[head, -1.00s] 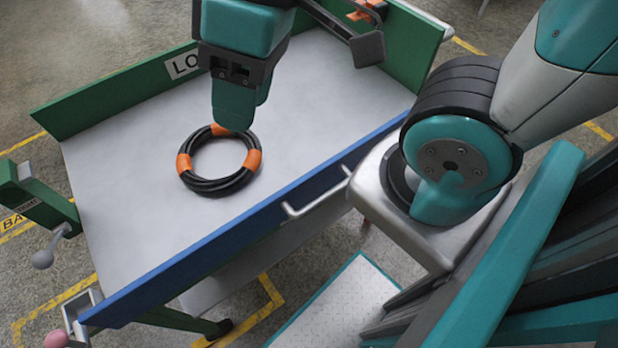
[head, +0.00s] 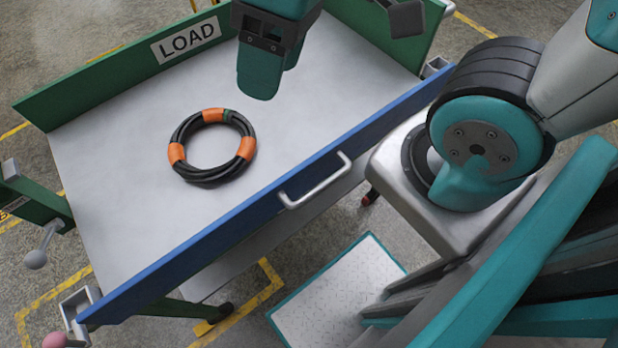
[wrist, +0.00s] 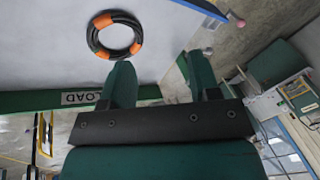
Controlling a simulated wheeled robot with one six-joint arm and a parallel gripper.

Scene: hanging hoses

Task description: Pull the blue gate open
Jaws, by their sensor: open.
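The blue gate (head: 230,233) is a long bar along the near edge of the grey-topped cart (head: 110,190). It lies along that edge with no visible gap. A silver U-shaped handle (head: 316,181) sticks out from its outer side. In the wrist view a short part of the blue gate (wrist: 203,9) shows at the top. My gripper (head: 262,80) is above the cart's top, beyond the gate and apart from the handle. In the wrist view my gripper (wrist: 160,82) has its two teal fingers apart, with nothing between them.
A black hose coil with orange bands (head: 212,147) lies on the cart top. Green walls carry a LOAD sign (head: 186,40). A metal bracket (head: 76,306) sits at the gate's left end. A lever with a grey knob (head: 37,259) stands at left. Floor outside the gate is partly clear.

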